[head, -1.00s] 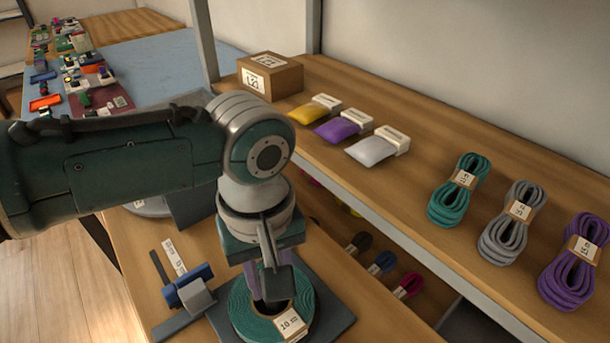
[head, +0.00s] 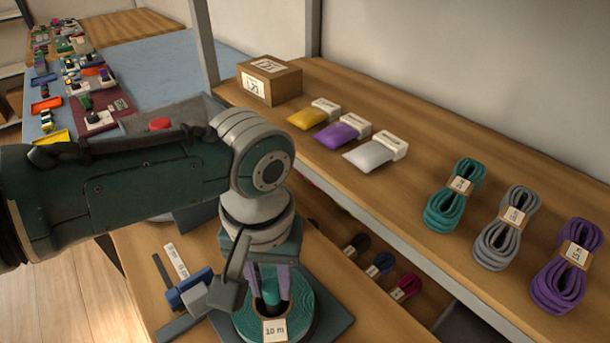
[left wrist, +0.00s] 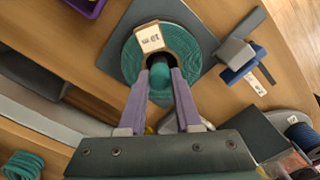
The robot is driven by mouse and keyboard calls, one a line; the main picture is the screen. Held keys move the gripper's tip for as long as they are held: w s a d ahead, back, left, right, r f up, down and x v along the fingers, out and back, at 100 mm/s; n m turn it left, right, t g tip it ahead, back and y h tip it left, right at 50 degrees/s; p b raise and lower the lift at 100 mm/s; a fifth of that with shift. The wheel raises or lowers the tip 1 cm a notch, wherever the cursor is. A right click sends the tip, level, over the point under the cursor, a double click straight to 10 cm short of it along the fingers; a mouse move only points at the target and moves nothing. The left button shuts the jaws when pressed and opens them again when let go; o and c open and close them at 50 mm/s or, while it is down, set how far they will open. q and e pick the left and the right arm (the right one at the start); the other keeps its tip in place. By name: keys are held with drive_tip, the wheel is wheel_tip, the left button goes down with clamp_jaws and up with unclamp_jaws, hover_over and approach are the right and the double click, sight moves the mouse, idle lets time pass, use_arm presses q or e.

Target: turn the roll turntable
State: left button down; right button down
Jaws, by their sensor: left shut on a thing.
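The roll turntable carries a teal cord roll (head: 303,308) with a "10 m" label (head: 275,330) on its front side. A dark grey square plate (head: 336,316) lies under it. In the left wrist view the roll (left wrist: 188,48) is at top centre, with its label (left wrist: 149,38) on the ring. A teal upright peg (left wrist: 160,76) stands at the roll's middle. My left gripper (head: 270,298) points down over the roll. Its purple fingers are shut on the teal peg, one on each side. The peg's foot is partly hidden. My right gripper is in neither view.
A blue and grey tool (head: 196,289) and white label strips (head: 176,262) lie left of the roll. A shelf (head: 400,215) at right holds cord bundles (head: 455,197), small packets (head: 342,133) and a box (head: 271,80).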

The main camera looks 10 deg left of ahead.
use_arm(q)
drive_tip(key=shift+m+p, duration=0.3)
drive_tip(key=shift+m, duration=8.2)
drive_tip(key=shift+m, duration=0.6)
